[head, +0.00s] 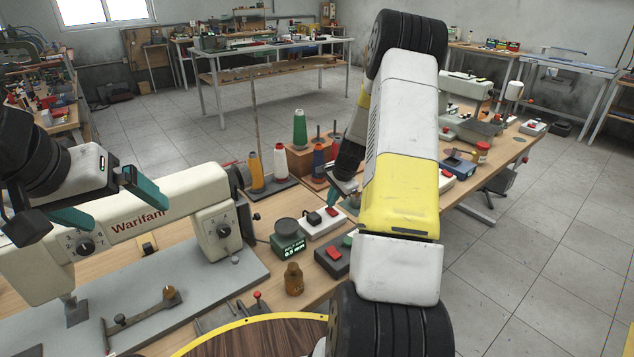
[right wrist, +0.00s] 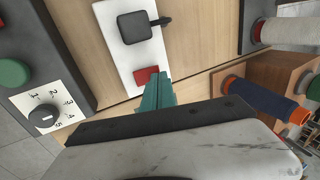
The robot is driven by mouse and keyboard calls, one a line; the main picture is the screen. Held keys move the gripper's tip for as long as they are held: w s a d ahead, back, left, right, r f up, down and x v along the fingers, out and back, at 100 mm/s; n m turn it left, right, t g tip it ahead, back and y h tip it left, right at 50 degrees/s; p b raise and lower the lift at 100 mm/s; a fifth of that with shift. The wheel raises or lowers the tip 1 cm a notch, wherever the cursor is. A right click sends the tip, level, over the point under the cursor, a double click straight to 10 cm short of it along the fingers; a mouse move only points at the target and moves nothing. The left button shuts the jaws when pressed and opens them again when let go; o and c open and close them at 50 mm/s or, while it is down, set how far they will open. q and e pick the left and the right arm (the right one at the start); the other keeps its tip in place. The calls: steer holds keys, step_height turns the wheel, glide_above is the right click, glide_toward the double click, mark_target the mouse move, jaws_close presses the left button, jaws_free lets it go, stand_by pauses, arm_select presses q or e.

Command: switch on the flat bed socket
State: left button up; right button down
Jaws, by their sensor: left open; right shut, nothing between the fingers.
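A white socket strip (head: 322,222) lies on the wooden table, right of the white flat bed machine (head: 150,215). It carries a black plug and a red rocker switch (head: 332,211). In the right wrist view the strip (right wrist: 126,45) shows the black plug (right wrist: 134,27) and the red switch (right wrist: 146,76). My right gripper (right wrist: 157,95) is shut and empty, its teal tips beside the switch; contact cannot be told. In the head view my right gripper (head: 345,190) is partly behind my arm. My left gripper (head: 105,200) is open and empty in front of the machine.
A dark control box (head: 334,257) with red and green buttons and a dial stands near the strip. A green-based weight (head: 288,240), a brown bottle (head: 293,279) and thread cones (head: 281,162) are close by. A wooden block (right wrist: 262,72) borders the right side.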

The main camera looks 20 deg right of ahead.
steer(key=shift+w+a+f, duration=0.1)
steer(key=shift+w+f, duration=0.05)
steer(key=shift+f, duration=0.15)
steer(key=shift+w+f+g, duration=0.15)
steer(key=shift+f+g, duration=0.1)
steer(key=shift+g, duration=0.05)
steer(key=shift+s, duration=0.2)
steer(key=shift+s+d+r, duration=0.15)
steer(key=shift+s+d, duration=0.05)
steer(key=shift+s, duration=0.45)
steer(key=shift+d+r, duration=0.15)
steer(key=shift+r, duration=0.25)
steer(key=s+v, duration=0.1)
steer(key=v, duration=1.2)
